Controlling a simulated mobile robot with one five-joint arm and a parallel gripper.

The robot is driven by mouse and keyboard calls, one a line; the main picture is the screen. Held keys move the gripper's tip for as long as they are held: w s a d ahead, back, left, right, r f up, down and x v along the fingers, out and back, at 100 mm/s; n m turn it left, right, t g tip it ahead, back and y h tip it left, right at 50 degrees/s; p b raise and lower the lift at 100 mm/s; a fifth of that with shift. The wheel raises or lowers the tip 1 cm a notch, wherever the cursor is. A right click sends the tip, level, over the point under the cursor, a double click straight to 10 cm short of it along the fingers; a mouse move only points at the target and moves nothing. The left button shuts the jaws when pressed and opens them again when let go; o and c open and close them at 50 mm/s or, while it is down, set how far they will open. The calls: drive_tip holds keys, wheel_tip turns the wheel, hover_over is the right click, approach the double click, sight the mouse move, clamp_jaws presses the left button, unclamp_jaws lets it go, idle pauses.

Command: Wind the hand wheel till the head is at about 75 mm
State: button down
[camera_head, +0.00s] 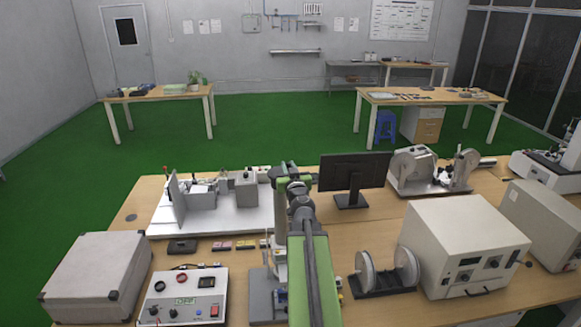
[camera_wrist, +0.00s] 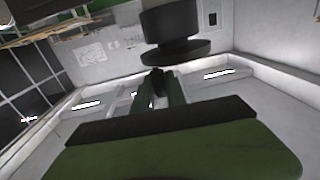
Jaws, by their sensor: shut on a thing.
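In the wrist view, my gripper (camera_wrist: 160,88) has its two green fingers close together around a small dark knob (camera_wrist: 157,82). A black, stepped round part (camera_wrist: 176,38) lies just beyond the knob; it looks like the hand wheel, but I cannot tell how the two join. In the head view, a grey test stand (camera_head: 262,290) stands on the front bench, partly hidden behind my green arm. Its head and scale cannot be read, so the head's height cannot be told. My fingertips cannot be made out clearly there.
A white-based rig (camera_head: 235,215) and a monitor (camera_head: 353,173) stand behind. A reel unit (camera_head: 385,285) and a cream instrument (camera_head: 462,245) are at right.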

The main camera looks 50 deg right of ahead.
drive_tip(key=shift+m+g+h, duration=0.4)
drive_tip(key=shift+h, duration=0.1)
drive_tip(key=c, duration=1.3)
unclamp_jaws()
drive_tip(key=shift+c, duration=0.2)
